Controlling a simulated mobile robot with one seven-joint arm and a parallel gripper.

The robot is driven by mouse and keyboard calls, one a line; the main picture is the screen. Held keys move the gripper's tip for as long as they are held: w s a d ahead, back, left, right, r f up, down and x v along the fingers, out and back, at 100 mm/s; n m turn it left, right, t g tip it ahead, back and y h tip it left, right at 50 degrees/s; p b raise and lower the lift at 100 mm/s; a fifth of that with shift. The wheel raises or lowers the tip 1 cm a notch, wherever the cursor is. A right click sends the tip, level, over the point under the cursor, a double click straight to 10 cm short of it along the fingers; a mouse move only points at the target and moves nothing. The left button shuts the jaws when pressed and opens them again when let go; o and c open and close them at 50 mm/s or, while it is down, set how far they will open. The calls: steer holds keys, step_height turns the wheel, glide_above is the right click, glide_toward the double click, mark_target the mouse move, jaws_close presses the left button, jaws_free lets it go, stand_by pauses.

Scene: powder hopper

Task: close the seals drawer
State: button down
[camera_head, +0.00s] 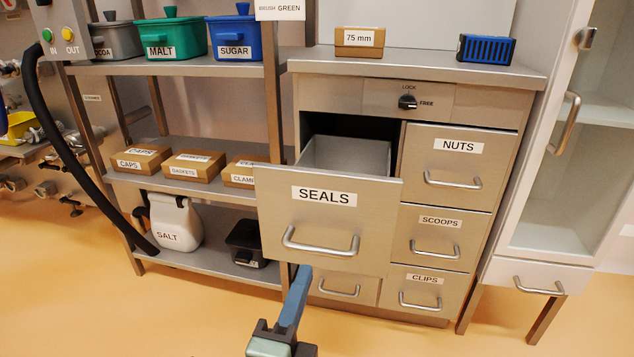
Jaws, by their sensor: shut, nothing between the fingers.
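The seals drawer (375,203) is pulled well out of the steel cabinet, in the left column under the lock panel. Its front carries a SEALS label and a bar handle (320,245). The part of its inside that shows looks empty. My gripper (303,270) is at the bottom middle, its blue fingers shut and empty, pointing up toward the lower part of the drawer front. The tips overlap the drawer's lower edge in the picture, below the handle; I cannot tell whether they touch it. The lock knob (407,102) appears turned toward FREE.
The NUTS drawer (490,145), SCOOPS drawer (475,225) and CLIPS drawer (455,283) are shut at right. A shelf rack (205,258) with tubs and boxes stands left, and a glass-door cabinet (560,265) right. The orange floor (110,310) in front is clear.

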mark_target(329, 210)
steer(key=b+x, duration=0.2)
steer(key=x, duration=1.2)
steer(key=shift+w, duration=0.1)
